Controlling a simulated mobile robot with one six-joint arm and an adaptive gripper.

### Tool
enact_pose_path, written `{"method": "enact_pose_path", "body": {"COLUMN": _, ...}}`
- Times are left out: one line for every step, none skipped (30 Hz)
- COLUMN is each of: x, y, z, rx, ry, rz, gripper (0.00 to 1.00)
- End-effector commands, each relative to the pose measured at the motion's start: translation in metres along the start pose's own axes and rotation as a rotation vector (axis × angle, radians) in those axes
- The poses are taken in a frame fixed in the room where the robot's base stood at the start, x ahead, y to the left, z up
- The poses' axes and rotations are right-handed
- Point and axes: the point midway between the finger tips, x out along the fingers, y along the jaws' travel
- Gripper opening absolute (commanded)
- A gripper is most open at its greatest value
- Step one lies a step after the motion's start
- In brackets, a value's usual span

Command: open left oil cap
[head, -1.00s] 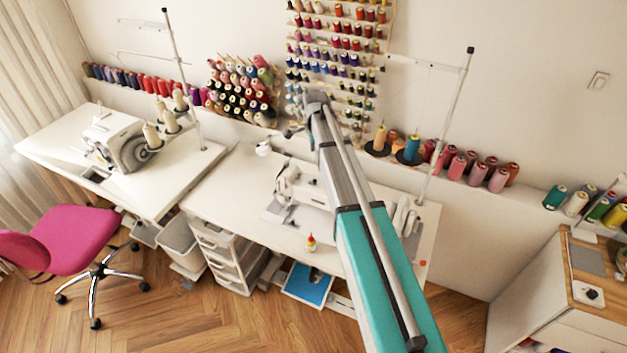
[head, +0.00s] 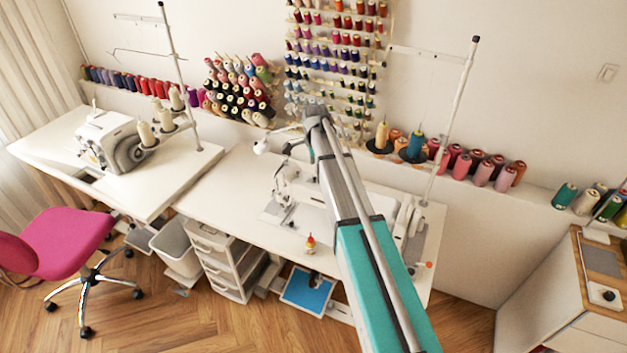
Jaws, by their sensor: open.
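A small bottle with a red and yellow top (head: 310,243) stands upright near the front edge of the middle table. A white sewing machine (head: 284,184) stands behind it, its right part hidden by my arm. No oil cap can be made out on the machine at this size. My arm reaches away over the table. A small dark part at its far end, which looks like my gripper (head: 288,149), shows left of the arm, above the machine head. It is open, and nothing shows held in it. Its fingers are too small to see clearly.
A second machine (head: 112,140) stands on the left table. Thread stands rise behind both machines. Thread spools (head: 478,165) line the wall ledge. A white lamp head (head: 262,146) is close to the gripper. A pink chair (head: 65,243) stands at front left. Bare tabletop lies left of the middle machine.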

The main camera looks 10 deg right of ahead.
Motion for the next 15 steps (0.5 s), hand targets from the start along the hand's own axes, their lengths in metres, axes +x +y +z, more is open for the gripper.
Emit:
{"method": "enact_pose_path", "body": {"x": 0.008, "y": 0.0, "z": 0.0, "rx": 0.0, "ry": 0.0, "rz": 0.0, "gripper": 0.55}}
{"method": "enact_pose_path", "body": {"x": 0.011, "y": 0.0, "z": 0.0, "rx": 0.0, "ry": 0.0, "rz": 0.0, "gripper": 0.55}}
{"method": "enact_pose_path", "body": {"x": 0.014, "y": 0.0, "z": 0.0, "rx": 0.0, "ry": 0.0, "rz": 0.0, "gripper": 0.55}}
{"method": "enact_pose_path", "body": {"x": 0.016, "y": 0.0, "z": 0.0, "rx": 0.0, "ry": 0.0, "rz": 0.0, "gripper": 0.55}}
{"method": "enact_pose_path", "body": {"x": 0.018, "y": 0.0, "z": 0.0, "rx": 0.0, "ry": 0.0, "rz": 0.0, "gripper": 0.55}}
{"method": "enact_pose_path", "body": {"x": 0.021, "y": 0.0, "z": 0.0, "rx": 0.0, "ry": 0.0, "rz": 0.0, "gripper": 0.55}}
{"method": "enact_pose_path", "body": {"x": 0.024, "y": 0.0, "z": 0.0, "rx": 0.0, "ry": 0.0, "rz": 0.0, "gripper": 0.55}}
{"method": "enact_pose_path", "body": {"x": 0.026, "y": 0.0, "z": 0.0, "rx": 0.0, "ry": 0.0, "rz": 0.0, "gripper": 0.55}}
{"method": "enact_pose_path", "body": {"x": 0.029, "y": 0.0, "z": 0.0, "rx": 0.0, "ry": 0.0, "rz": 0.0, "gripper": 0.55}}
{"method": "enact_pose_path", "body": {"x": 0.031, "y": 0.0, "z": 0.0, "rx": 0.0, "ry": 0.0, "rz": 0.0, "gripper": 0.55}}
{"method": "enact_pose_path", "body": {"x": 0.033, "y": 0.0, "z": 0.0, "rx": 0.0, "ry": 0.0, "rz": 0.0, "gripper": 0.55}}
{"method": "enact_pose_path", "body": {"x": 0.036, "y": 0.0, "z": 0.0, "rx": 0.0, "ry": 0.0, "rz": 0.0, "gripper": 0.55}}
{"method": "enact_pose_path", "body": {"x": 0.037, "y": 0.0, "z": 0.0, "rx": 0.0, "ry": 0.0, "rz": 0.0, "gripper": 0.55}}
{"method": "enact_pose_path", "body": {"x": 0.039, "y": 0.0, "z": 0.0, "rx": 0.0, "ry": 0.0, "rz": 0.0, "gripper": 0.55}}
{"method": "enact_pose_path", "body": {"x": 0.041, "y": 0.0, "z": 0.0, "rx": 0.0, "ry": 0.0, "rz": 0.0, "gripper": 0.55}}
